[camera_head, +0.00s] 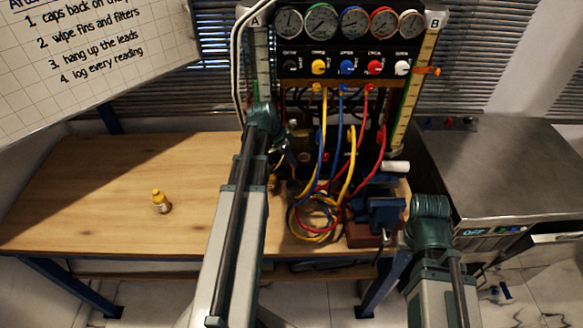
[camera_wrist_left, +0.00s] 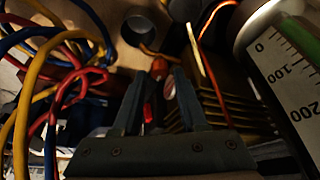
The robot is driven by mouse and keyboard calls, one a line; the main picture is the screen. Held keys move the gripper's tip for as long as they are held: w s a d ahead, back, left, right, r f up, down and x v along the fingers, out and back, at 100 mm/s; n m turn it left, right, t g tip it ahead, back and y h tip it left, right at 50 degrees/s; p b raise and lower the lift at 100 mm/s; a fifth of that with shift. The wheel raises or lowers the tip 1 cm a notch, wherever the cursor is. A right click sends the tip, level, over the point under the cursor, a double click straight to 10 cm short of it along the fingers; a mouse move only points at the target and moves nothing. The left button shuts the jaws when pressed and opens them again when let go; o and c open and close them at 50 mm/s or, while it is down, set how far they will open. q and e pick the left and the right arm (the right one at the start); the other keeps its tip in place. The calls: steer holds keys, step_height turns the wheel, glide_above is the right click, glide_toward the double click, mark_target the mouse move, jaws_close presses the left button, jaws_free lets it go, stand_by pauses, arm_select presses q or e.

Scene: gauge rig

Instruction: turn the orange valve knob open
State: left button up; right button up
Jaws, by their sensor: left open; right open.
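A small orange handle-like piece (camera_head: 427,71) sticks out to the right of the scale column marked B; it looks like the orange valve knob, but its details are too small to tell. My left gripper (camera_head: 284,134) is in front of the lower end of column A, well left of that piece. In the left wrist view the left gripper (camera_wrist_left: 158,82) is open, with a small orange-red part (camera_wrist_left: 160,67) seen between its fingertips; whether they touch it I cannot tell. My right gripper (camera_head: 428,207) is low at the right, beside the vise, open and apart from the knob; its fingers are hard to make out.
A gauge panel (camera_head: 350,67) with several dials and coloured knobs stands at the back. Looped coloured hoses (camera_head: 318,217) hang before it, close to my left gripper. A blue vise (camera_head: 377,211) sits at the bench's right.

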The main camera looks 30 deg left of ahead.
arm_select(q)
steer(key=shift+w+d+f, duration=0.1)
steer(key=shift+w+f, duration=0.1)
steer(key=shift+f, duration=0.4)
arm_select(e)
steer(key=shift+f, duration=0.55)
arm_select(q)
steer(key=shift+c, duration=0.2)
jaws_close()
